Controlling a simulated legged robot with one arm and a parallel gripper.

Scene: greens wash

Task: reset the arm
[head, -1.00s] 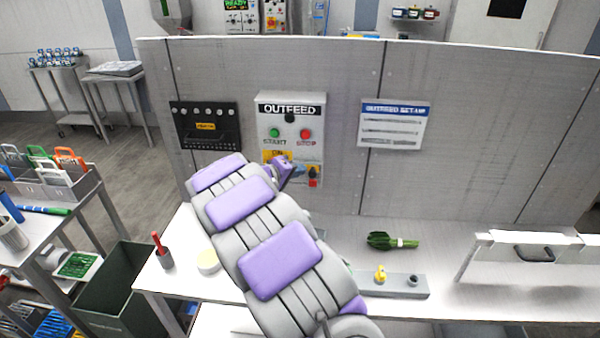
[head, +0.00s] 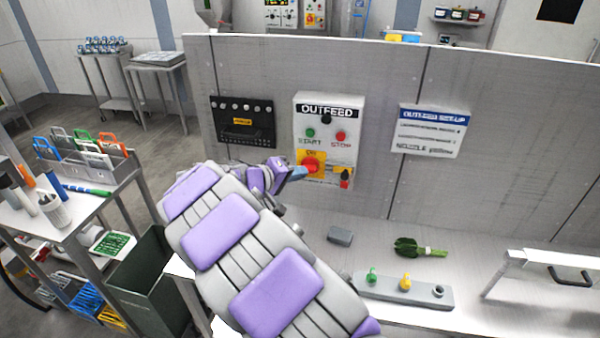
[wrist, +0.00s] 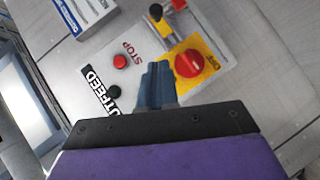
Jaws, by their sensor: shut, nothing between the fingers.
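My gripper (head: 298,172) is in front of the OUTFEED panel (head: 329,113) on the grey wall, close to the red rotary knob (head: 311,164) on its yellow plate. In the wrist view, my gripper's blue fingers (wrist: 157,84) are together and hold nothing. The red knob also shows in the wrist view (wrist: 189,63), to the right of the fingertips. I cannot tell whether the fingers touch the panel. My purple and grey arm hides part of the bench.
Leafy greens (head: 418,248), a grey block (head: 340,236) and a valve strip (head: 404,288) with green and yellow knobs are on the bench. A hinged cover with a handle (head: 570,277) is at right. A dark green bin (head: 150,283) and a tool cart (head: 75,210) stand at left.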

